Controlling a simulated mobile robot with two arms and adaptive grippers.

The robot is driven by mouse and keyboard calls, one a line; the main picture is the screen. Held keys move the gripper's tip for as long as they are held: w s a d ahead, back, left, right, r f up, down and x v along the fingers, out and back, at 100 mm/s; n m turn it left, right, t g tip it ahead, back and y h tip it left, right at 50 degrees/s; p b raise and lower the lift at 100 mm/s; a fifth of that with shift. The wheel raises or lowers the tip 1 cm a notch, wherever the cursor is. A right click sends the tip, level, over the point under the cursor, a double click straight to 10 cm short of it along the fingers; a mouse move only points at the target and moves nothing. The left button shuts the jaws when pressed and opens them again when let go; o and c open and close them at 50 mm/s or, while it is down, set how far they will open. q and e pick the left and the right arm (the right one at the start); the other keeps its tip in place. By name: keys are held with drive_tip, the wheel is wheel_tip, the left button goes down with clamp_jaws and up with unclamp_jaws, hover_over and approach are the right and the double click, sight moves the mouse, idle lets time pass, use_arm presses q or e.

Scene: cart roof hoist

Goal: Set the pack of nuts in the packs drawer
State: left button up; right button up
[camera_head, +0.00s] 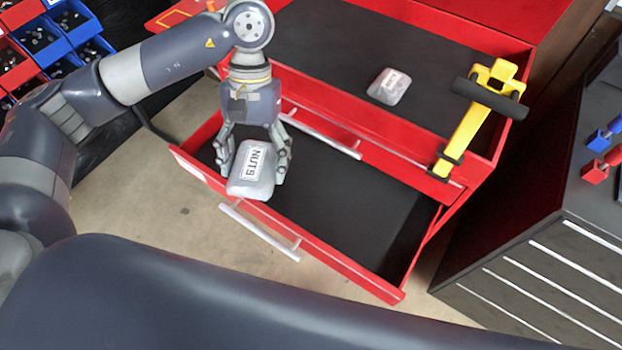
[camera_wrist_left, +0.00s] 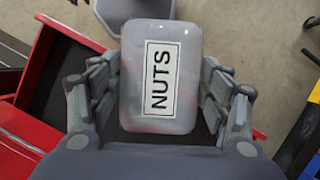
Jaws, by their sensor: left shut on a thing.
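The pack of nuts (camera_head: 251,173) is a grey, rounded pack with a white NUTS label. My left gripper (camera_head: 256,160) is shut on it, with a finger on each side. The pack is over the left part of an open red drawer (camera_head: 352,211) with a black floor; I cannot tell how high above the floor it is. In the left wrist view the pack (camera_wrist_left: 160,78) fills the middle between the fingers, label facing the camera. My right gripper is not in view.
A second grey pack (camera_head: 389,86) lies on the cart's black top (camera_head: 340,55). A yellow tool with a black handle (camera_head: 476,115) is at the cart's right side. A dark cabinet (camera_head: 540,270) stands at right. The drawer's middle and right are empty.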

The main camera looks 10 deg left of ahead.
use_arm(q)
drive_tip(key=f+n, duration=0.1)
drive_tip(key=w+f+n+h, duration=0.1)
drive_tip(key=w+f+n+b, duration=0.1)
drive_tip(key=f+n, duration=0.1)
drive_tip(key=shift+w+d+f+h, duration=0.1)
drive_tip(key=shift+w+d+h, duration=0.1)
drive_tip(key=shift+w+h, duration=0.1)
drive_tip(key=w+d+f+n+t+h+b, duration=0.2)
drive_tip(key=w+f+n, duration=0.1)
drive_tip(key=f+n, duration=0.35)
drive_tip(key=n+t+b, duration=0.3)
drive_tip(key=n+t, duration=0.3)
drive_tip(key=n, duration=1)
hover_over(302, 189)
drive_tip(key=s, duration=0.1)
wheel_tip(302, 189, down, 10)
drive_tip(key=shift+y, duration=0.4)
drive_tip(key=f, duration=0.2)
drive_tip(key=a+f+p, duration=0.1)
drive_tip(key=f, duration=0.2)
drive_tip(key=shift+s, duration=0.1)
wheel_tip(302, 189, down, 5)
drive_tip(key=shift+r, duration=0.15)
